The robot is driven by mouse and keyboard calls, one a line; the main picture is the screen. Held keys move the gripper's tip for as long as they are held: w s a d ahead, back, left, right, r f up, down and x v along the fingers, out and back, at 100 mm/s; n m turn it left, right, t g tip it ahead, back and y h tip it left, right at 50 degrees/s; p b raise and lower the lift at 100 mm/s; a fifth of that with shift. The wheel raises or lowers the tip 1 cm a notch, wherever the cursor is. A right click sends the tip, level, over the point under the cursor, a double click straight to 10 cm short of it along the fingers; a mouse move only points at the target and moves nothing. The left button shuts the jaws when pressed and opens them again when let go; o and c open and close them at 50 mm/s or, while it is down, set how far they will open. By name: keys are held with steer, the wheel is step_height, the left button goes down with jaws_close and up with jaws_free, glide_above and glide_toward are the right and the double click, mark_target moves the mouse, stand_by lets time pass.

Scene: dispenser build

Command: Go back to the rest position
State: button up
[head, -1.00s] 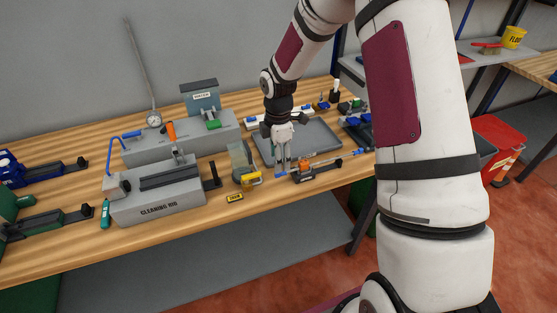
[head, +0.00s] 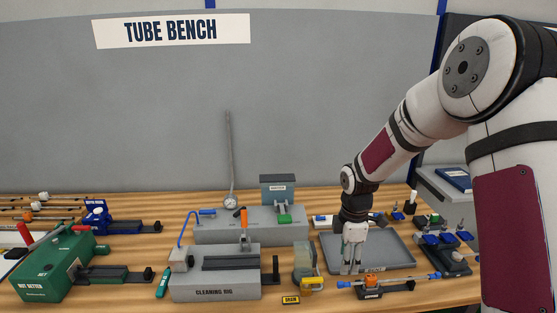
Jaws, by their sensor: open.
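My gripper (head: 350,268) points down over the left part of a grey tray (head: 398,254) on the wooden bench. Its fingers are apart and I see nothing held between them. A small stand with an orange clamp (head: 371,281) and a blue-ended tube lies just in front of the tray, to the right of my fingertips. Whether the fingertips touch the tray is too small to tell. My arm reaches in from the right side of the head view.
The cleaning rig (head: 215,284) and a yellow-based clear holder (head: 306,270) stand left of my gripper. A grey block with a green button (head: 284,218) is behind. Blue-topped fixtures (head: 440,240) stand right of the tray.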

steer(key=s+r+m+t, duration=0.1)
steer(key=s+r+m, duration=0.2)
steer(key=r, duration=0.3)
steer(key=s+r+m+t+h+b, duration=0.1)
steer(key=s+r+m, duration=0.25)
steer(key=r, duration=0.25)
steer(key=s+r+m+t, duration=0.1)
steer(key=s+r+m, duration=0.15)
steer(key=r, duration=0.45)
steer(key=s+a+r+m, duration=0.1)
steer(key=s+m, duration=0.1)
steer(key=s, duration=0.3)
steer(key=s+a+r+m+t+b, duration=0.1)
steer(key=s+r+m, duration=0.1)
steer(key=s, duration=0.3)
steer(key=s+a+r+m+t+y, duration=0.1)
steer(key=s+m, duration=0.3)
steer(key=s, duration=0.1)
steer(key=shift+s+r+b, duration=0.25)
steer(key=shift+s+b, duration=0.05)
